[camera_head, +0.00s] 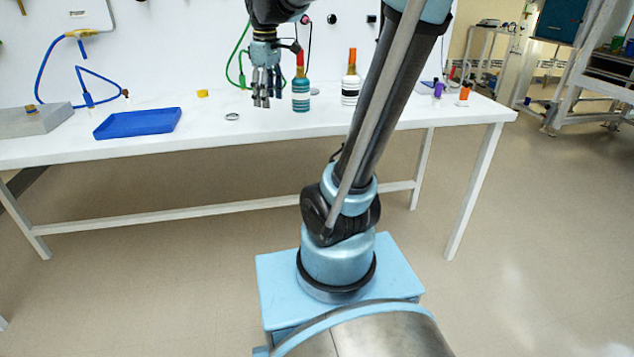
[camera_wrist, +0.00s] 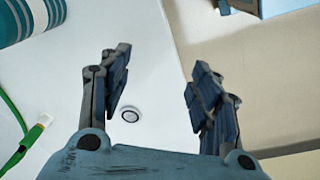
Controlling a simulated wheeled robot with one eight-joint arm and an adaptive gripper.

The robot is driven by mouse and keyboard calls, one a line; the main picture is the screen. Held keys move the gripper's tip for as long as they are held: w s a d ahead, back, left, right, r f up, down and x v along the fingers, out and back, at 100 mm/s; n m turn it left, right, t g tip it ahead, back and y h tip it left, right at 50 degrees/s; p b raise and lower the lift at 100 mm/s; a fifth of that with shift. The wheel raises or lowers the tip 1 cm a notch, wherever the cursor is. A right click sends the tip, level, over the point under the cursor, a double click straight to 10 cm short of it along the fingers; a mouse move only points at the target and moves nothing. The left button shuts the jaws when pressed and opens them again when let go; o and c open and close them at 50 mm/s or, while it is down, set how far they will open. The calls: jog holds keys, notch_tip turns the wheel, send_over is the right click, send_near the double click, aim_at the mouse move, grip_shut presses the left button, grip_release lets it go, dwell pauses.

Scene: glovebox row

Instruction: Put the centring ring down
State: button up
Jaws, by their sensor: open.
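The centring ring (camera_head: 232,117) is a small, flat, silvery ring lying on the white table (camera_head: 205,145), near its front edge. It also shows in the wrist view (camera_wrist: 131,114), in the gap between the fingers and nearer the left one. My gripper (camera_head: 261,103) is open and empty. In the head view it hangs to the right of the ring and appears apart from it. Its exact height above the table is hard to tell.
A blue tray (camera_head: 138,123) lies to the left. A small yellow block (camera_head: 202,93) sits behind the ring. The tabletop around the ring is clear.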

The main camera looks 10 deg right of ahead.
jog(key=s+d+f+m, duration=0.5)
jog(key=s+f, duration=0.5)
jog(key=s+d+f+m+t, duration=0.1)
jog(key=s+d+f+m, duration=0.4)
jog(key=s+f, duration=0.4)
jog(key=shift+s+f+m, duration=0.4)
jog(key=shift+m, duration=0.1)
jog(key=shift+o, duration=0.2)
